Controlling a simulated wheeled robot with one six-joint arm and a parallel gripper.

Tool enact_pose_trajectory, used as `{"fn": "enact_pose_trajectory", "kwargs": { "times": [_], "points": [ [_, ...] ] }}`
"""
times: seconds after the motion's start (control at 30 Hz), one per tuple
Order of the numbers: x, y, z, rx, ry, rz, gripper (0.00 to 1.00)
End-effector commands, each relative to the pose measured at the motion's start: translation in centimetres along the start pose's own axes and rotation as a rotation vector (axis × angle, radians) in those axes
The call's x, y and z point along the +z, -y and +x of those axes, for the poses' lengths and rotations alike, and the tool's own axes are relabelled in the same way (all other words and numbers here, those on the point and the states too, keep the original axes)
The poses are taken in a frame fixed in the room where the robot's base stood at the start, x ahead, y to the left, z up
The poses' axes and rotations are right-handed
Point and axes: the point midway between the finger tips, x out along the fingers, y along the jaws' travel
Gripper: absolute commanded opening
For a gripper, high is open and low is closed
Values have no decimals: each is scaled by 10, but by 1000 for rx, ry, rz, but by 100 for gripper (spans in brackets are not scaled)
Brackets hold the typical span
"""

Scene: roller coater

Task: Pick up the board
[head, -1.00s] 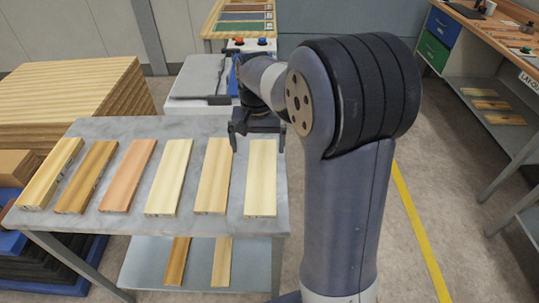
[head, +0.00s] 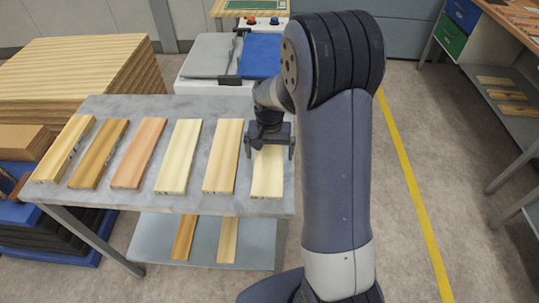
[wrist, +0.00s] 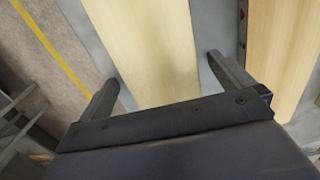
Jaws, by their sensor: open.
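Several boards lie side by side on a grey table (head: 240,109). The rightmost board is pale wood (head: 268,180), and my gripper (head: 270,154) is over its far part. In the wrist view the pale board (wrist: 150,45) runs between the two fingers of my gripper (wrist: 160,80), which stand apart on either side of it. The gripper is open and holds nothing. The neighbouring board (head: 223,157) lies to the left in the head view and shows at the right in the wrist view (wrist: 287,50). Whether the fingers touch the board is not clear.
Behind the table is a white machine with a blue cover (head: 261,55) and coloured buttons. A stack of wood (head: 85,80) stands at the left. Two boards lie on the table's lower shelf (head: 150,245). A yellow floor line (head: 410,180) runs at the right.

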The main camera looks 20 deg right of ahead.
Motion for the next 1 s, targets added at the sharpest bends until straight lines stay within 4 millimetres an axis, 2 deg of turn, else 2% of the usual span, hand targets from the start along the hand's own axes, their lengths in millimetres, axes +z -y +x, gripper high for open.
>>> {"fn": "enact_pose_trajectory", "kwargs": {
  "times": [0.2, 0.8, 1.0],
  "points": [
    [0, 0, 0, 0, 0, 0, 98],
    [0, 0, 0, 0, 0, 0, 49],
    [0, 0, 0, 0, -1, 0, 49]
  ]
}}
